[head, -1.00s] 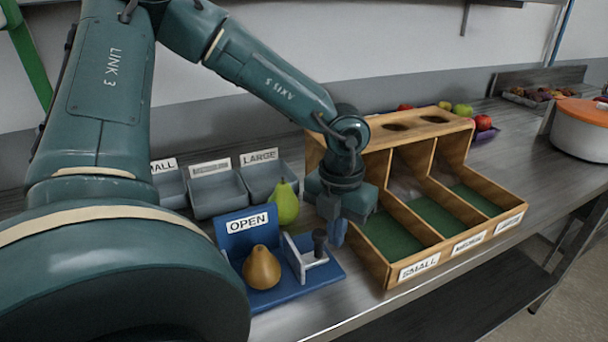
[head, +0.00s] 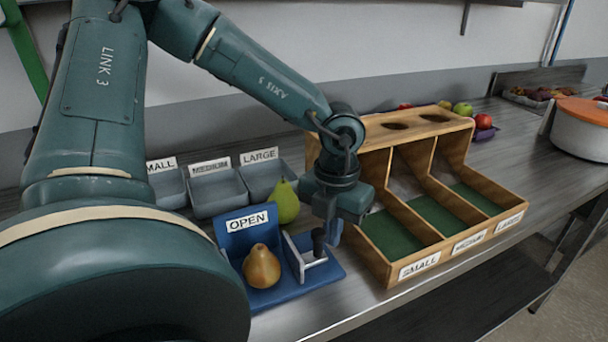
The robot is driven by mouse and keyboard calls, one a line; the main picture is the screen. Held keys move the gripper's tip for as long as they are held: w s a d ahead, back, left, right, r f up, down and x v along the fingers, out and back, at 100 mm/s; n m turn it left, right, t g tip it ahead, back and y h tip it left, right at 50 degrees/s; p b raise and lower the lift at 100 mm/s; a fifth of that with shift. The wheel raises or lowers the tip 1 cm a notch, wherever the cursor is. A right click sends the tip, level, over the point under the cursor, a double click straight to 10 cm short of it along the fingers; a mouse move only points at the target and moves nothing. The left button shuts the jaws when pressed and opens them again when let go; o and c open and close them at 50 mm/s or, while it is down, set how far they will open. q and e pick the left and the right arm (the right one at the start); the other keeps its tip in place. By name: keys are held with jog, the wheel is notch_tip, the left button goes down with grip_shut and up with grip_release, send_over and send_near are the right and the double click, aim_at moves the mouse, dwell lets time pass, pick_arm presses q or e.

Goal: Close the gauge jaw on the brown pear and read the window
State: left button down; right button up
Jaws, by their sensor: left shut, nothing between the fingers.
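The brown pear (head: 262,267) stands upright on the blue gauge (head: 292,292), in front of its upright back plate. The gauge window (head: 248,222) reads OPEN. The pale sliding jaw (head: 306,262) with its dark knob (head: 319,240) stands to the right of the pear, with a gap between them. My left gripper (head: 331,236) is shut and empty, pointing down just right of the knob; whether it touches the knob I cannot tell. My right gripper is not in view.
A green pear (head: 285,203) stands behind the gauge. Grey bins (head: 219,191) labelled by size stand at the back. A wooden sorter (head: 384,268) with green-floored compartments is close on the right. An orange-lidded pot (head: 581,133) stands far right.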

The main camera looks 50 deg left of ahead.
pick_arm(q)
jog(key=shift+s+a, duration=0.15)
jog(key=shift+s, duration=0.45)
notch_tip(320, 180, up, 8)
jog(key=w+p, duration=0.1)
jog(key=p, duration=0.2)
jog(key=shift+d, duration=0.2)
jog(key=shift+w, duration=0.1)
dwell(0.3)
